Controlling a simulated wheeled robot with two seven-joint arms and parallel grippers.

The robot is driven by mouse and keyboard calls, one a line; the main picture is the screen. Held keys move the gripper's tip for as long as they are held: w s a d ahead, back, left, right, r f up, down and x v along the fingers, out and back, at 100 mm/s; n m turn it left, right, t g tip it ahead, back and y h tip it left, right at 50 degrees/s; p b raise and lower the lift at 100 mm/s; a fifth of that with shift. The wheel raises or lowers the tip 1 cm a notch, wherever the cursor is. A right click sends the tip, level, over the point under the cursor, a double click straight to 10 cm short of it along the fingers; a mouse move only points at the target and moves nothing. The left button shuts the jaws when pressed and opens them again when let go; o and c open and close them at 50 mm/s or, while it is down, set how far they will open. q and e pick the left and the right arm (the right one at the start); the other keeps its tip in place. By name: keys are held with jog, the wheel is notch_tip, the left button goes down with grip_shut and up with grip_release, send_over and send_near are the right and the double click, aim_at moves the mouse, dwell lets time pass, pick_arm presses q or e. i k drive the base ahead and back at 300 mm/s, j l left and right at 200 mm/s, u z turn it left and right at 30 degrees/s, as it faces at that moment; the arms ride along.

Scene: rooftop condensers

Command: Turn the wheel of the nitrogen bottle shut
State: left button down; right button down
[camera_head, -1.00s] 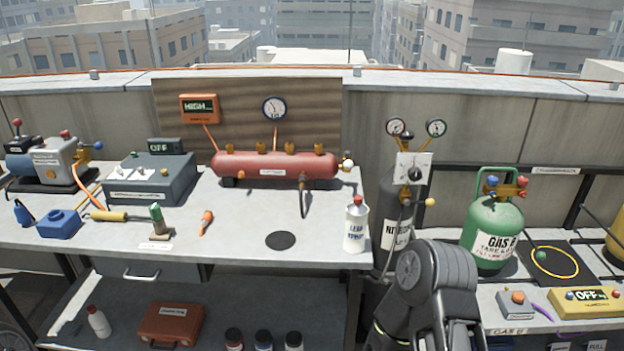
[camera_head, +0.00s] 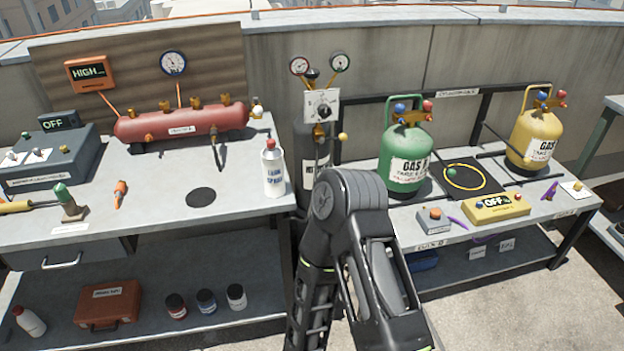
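The nitrogen bottle (camera_head: 311,150) is a dark grey cylinder standing between the two benches. Two round gauges, a left one (camera_head: 299,66) and a right one (camera_head: 340,63), sit at its top. A white plate with a dark knob (camera_head: 323,111) is in front of its neck, and a yellow knob (camera_head: 342,136) sticks out at its right. A small dark part (camera_head: 312,75) shows between the gauges; I cannot tell if it is the wheel. One of my arms rises in front and hides the bottle's lower part. Neither gripper is in view.
A white leak spray bottle (camera_head: 273,168) stands on the left bench's right edge, close to the nitrogen bottle. A green gas bottle (camera_head: 405,160) stands to the right on the low bench. A red tank (camera_head: 182,123) lies on the left bench. Floor shows at the lower right.

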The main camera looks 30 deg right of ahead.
aim_at(312, 73)
jog(key=i+l+z, duration=0.1)
jog(key=z, duration=1.1)
jog(key=i+l+z, duration=0.1)
jog(key=i+z, duration=1)
jog(key=i+j, duration=0.35)
jog(key=i, duration=0.15)
jog(key=z, duration=0.05)
